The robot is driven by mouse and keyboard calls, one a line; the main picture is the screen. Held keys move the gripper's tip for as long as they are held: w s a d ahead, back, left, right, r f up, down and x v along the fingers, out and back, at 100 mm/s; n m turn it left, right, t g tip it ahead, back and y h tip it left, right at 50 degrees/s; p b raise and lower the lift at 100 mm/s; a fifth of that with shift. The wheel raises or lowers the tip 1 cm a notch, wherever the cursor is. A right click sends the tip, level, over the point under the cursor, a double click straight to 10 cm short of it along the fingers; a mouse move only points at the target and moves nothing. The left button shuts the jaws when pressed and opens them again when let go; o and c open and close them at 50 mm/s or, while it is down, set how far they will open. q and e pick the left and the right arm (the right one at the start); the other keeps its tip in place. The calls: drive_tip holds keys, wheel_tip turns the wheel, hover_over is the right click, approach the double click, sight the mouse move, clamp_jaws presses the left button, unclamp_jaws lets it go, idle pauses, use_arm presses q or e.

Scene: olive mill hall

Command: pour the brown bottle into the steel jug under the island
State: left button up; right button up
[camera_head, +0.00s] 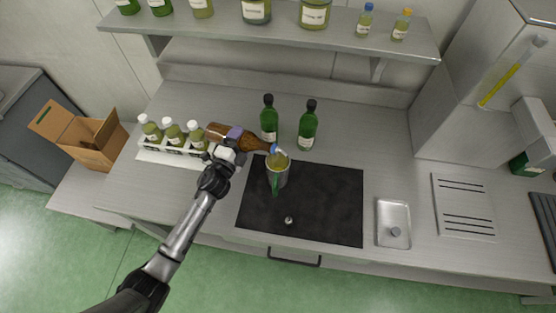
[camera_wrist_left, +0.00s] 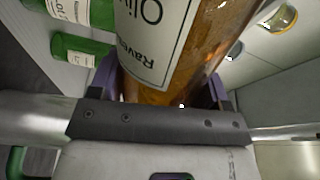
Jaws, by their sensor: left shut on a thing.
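The brown bottle (camera_head: 252,143) is tipped nearly on its side, its neck pointing right to the rim of the steel jug (camera_head: 279,175). My left gripper (camera_head: 231,137) is shut around the bottle's body. The labelled bottle (camera_wrist_left: 207,48) fills the middle of the left wrist view between the fingers. The jug stands upright on a black mat (camera_head: 325,205) on the counter, with a green handle toward the front and yellowish contents showing inside. I cannot tell whether liquid is flowing. My right gripper is not in view.
Two green bottles (camera_head: 308,128) stand behind the jug. A white rack (camera_head: 160,157) with small bottles is left of the gripper. A small steel tray (camera_head: 392,235) lies right of the mat. A shelf (camera_head: 345,40) with bottles and jars hangs above. An open cardboard box (camera_head: 92,158) stands far left.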

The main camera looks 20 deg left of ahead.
use_arm(q)
drive_tip(key=shift+d+r, duration=0.1)
drive_tip(key=shift+r, duration=0.2)
drive_tip(key=shift+r+m+p, duration=0.3)
drive_tip(key=shift+m, duration=0.1)
idle(0.5)
drive_tip(key=shift+r+m, duration=0.3)
drive_tip(key=shift+m, duration=0.1)
idle(0.6)
